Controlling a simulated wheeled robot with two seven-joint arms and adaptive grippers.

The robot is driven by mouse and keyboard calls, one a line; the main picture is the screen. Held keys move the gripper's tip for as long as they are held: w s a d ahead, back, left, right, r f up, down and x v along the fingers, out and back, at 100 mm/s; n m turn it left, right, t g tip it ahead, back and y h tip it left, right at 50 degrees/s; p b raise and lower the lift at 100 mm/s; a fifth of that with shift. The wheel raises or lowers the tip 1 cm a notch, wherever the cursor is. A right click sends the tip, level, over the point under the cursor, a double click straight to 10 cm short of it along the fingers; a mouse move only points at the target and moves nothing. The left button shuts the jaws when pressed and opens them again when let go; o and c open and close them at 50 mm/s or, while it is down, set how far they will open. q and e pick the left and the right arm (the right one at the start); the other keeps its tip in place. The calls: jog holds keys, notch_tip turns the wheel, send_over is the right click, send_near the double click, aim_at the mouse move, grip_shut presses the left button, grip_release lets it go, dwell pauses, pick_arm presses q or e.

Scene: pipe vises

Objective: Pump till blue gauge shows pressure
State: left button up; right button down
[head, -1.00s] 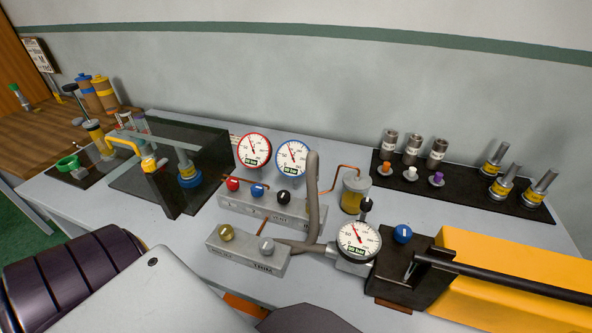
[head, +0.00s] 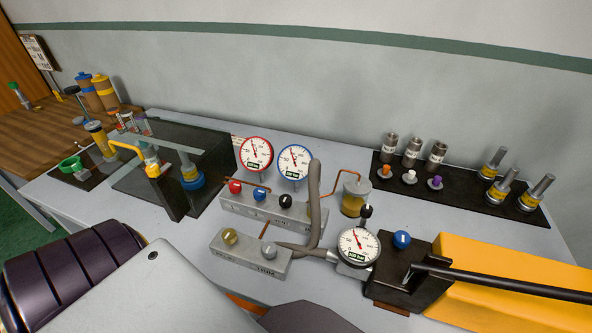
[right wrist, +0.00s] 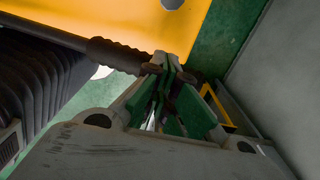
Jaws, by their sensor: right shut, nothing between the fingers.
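The blue-rimmed gauge (head: 294,162) stands upright behind the manifold block (head: 270,207), its red needle pointing to the upper left; its reading is too small to make out. The pump has a yellow body (head: 500,277), a black base and a long black lever (head: 500,282). A white-faced gauge (head: 357,247) sits beside its blue knob (head: 401,239). In the right wrist view, my right gripper (right wrist: 170,66) is shut and empty at the end of the lever's ribbed black grip (right wrist: 118,54). Whether they touch is unclear. My left gripper is not in view.
A red-rimmed gauge (head: 256,153) stands left of the blue one. Red, blue and black knobs top the manifold, with a smaller trim block (head: 250,256) in front. A grey hose (head: 314,205) rises between. A black mat (head: 465,189) with fittings lies behind; a dark transparent guard (head: 208,150) stands left.

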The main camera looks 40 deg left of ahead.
jog(key=shift+a+r, duration=0.15)
jog(key=shift+r, duration=0.25)
jog(key=shift+r, duration=0.1)
jog(key=shift+r+p, duration=0.25)
jog(key=shift+p, duration=0.1)
notch_tip(320, 180, up, 6)
jog(key=a+p, duration=0.1)
jog(key=p, duration=0.2)
jog(key=shift+s+r+p, duration=0.2)
jog(key=shift+s+p, duration=0.2)
jog(key=shift+s, duration=0.05)
notch_tip(320, 180, up, 5)
jog(key=p, duration=0.3)
dwell(0.4)
